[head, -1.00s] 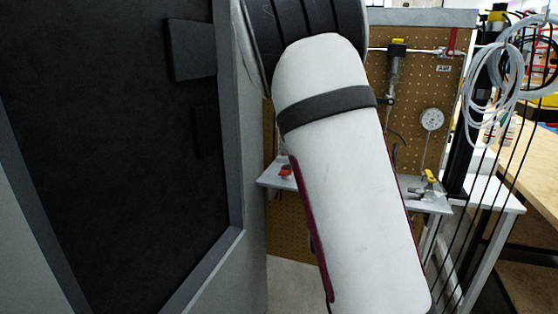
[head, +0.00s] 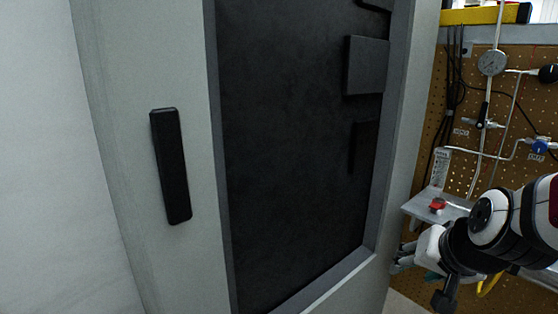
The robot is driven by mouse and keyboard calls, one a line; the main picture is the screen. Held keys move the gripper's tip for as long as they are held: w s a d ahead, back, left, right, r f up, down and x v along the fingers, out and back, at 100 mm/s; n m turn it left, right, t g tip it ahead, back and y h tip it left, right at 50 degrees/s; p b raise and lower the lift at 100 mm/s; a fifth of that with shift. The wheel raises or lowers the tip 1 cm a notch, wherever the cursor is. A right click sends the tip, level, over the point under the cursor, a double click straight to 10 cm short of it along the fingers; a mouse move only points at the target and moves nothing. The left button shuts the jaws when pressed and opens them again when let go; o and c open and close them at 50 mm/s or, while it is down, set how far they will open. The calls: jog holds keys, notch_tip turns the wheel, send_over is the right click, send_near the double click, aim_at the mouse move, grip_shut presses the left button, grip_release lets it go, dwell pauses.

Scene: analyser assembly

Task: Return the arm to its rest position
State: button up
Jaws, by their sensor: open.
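My arm shows at the lower right of the head view, with white and black wrist joints. My gripper (head: 404,260) is at its end, in front of the pegboard's lower part and just right of the grey cabinet's edge. It looks small and partly hidden there. It is open, and I see nothing held in it.
A grey cabinet (head: 103,120) with a dark recessed panel (head: 290,150) and a black handle (head: 171,166) fills the left and middle. A pegboard (head: 500,90) with a round gauge (head: 492,62) and tubing stands at right. A small shelf (head: 425,203) holds a red-topped part (head: 437,204).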

jog(key=s+a+r+n+g, duration=0.2)
jog(key=s+a, duration=0.1)
jog(key=s, duration=0.6)
jog(key=s+a+r+n+g, duration=0.1)
jog(key=s+a+n+g, duration=0.15)
jog(key=s, duration=0.55)
jog(key=s+a+r+n+g, duration=0.2)
jog(key=s+g, duration=0.1)
jog(key=s, duration=0.6)
notch_tip(320, 180, up, 26)
jog(key=t+p, duration=0.4)
jog(key=p, duration=2)
jog(key=shift+w+d+y+p, duration=0.15)
jog(key=shift+w+y+p, duration=0.15)
jog(key=shift+w+p, duration=0.1)
jog(key=shift+m, duration=0.25)
